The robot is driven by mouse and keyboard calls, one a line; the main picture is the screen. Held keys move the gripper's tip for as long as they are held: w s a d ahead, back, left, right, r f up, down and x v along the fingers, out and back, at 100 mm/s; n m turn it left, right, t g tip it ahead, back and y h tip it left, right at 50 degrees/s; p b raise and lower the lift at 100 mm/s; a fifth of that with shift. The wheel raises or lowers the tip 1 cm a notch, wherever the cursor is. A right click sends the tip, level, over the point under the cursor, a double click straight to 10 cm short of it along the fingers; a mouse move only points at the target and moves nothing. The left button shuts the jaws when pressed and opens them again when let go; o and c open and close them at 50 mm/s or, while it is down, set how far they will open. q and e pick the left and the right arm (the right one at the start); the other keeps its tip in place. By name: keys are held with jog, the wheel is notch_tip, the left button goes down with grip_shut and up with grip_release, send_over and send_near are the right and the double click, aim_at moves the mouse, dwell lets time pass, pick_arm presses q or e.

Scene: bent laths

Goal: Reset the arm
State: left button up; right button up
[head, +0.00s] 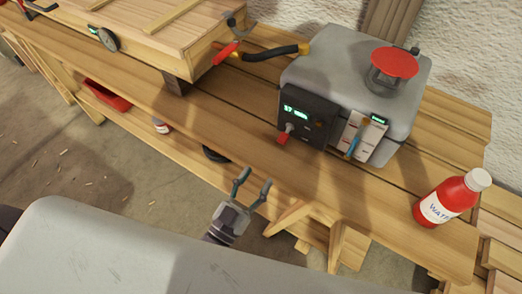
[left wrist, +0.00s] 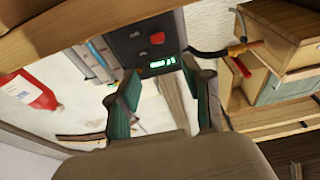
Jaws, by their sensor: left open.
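My left gripper (head: 250,186) is open and empty, in front of the wooden bench (head: 205,125) in the head view. Its two fingers show apart in the left wrist view (left wrist: 160,92), with nothing between them in contact. The dark panel also shows in the left wrist view (left wrist: 140,40), beyond the fingers. My right gripper is in neither view.
A red tray (head: 107,95) lies on the lower shelf. Floor at left is mostly open.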

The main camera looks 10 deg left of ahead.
pick_arm(q)
jog(key=s+a+f+g+y, duration=0.1)
jog(key=s+a+f+g, duration=0.15)
jog(key=f, duration=0.75)
jog(key=s+a+f+g+y, duration=0.1)
jog(key=f+g, duration=0.3)
jog(key=f, duration=0.6)
jog(key=s+a+f+g+y, duration=0.1)
jog(key=s+a+f+g, duration=0.15)
jog(key=f, duration=0.75)
jog(key=s+a+f+g+y, duration=0.1)
jog(key=s+a+f+g, duration=0.1)
jog(key=s+f, duration=0.3)
jog(key=s+a+f+g+y, duration=0.1)
jog(key=s+a+f+g, duration=0.2)
jog(key=s+f, duration=0.3)
jog(key=s+a+f+n+g+y, duration=0.1)
jog(key=s+f+g, duration=0.3)
jog(key=s, duration=0.7)
jog(key=shift+s+a+f+g+p, duration=0.35)
jog(key=shift+a+f+p, duration=0.1)
jog(key=shift+a+f, duration=0.45)
